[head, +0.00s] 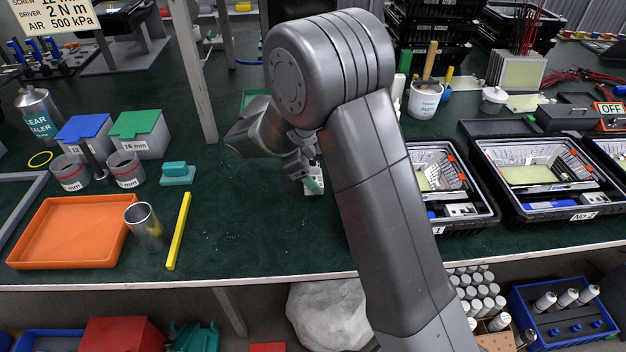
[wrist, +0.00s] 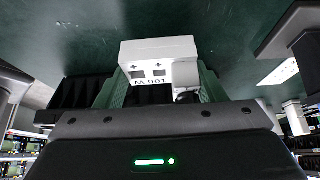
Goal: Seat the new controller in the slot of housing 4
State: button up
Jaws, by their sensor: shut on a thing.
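My gripper (head: 308,182) hangs over the green bench, left of the black housings. In the wrist view, my gripper (wrist: 155,92) is shut on a white controller (wrist: 158,52) between green fingers. The controller has two dark square openings with plus marks and an upside-down "100 W" print. In the head view only a small pale part of it shows at the fingers. A black housing (head: 470,218) ending in "1" and another (head: 530,217) marked "No" stand at right, with a third cut off at the edge. I cannot make out which is housing 4.
An orange tray (head: 60,262), a metal cup (head: 146,228) and a yellow bar (head: 178,231) lie at left front. A teal block (head: 177,174) sits behind them. A white paste tub (head: 424,100) stands behind the housings. The bench under and in front of my gripper is clear.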

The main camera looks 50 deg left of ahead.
jog(key=shift+f, duration=1.25)
jog(key=shift+f, duration=0.2)
jog(key=o, duration=1)
jog(key=shift+r, duration=0.1)
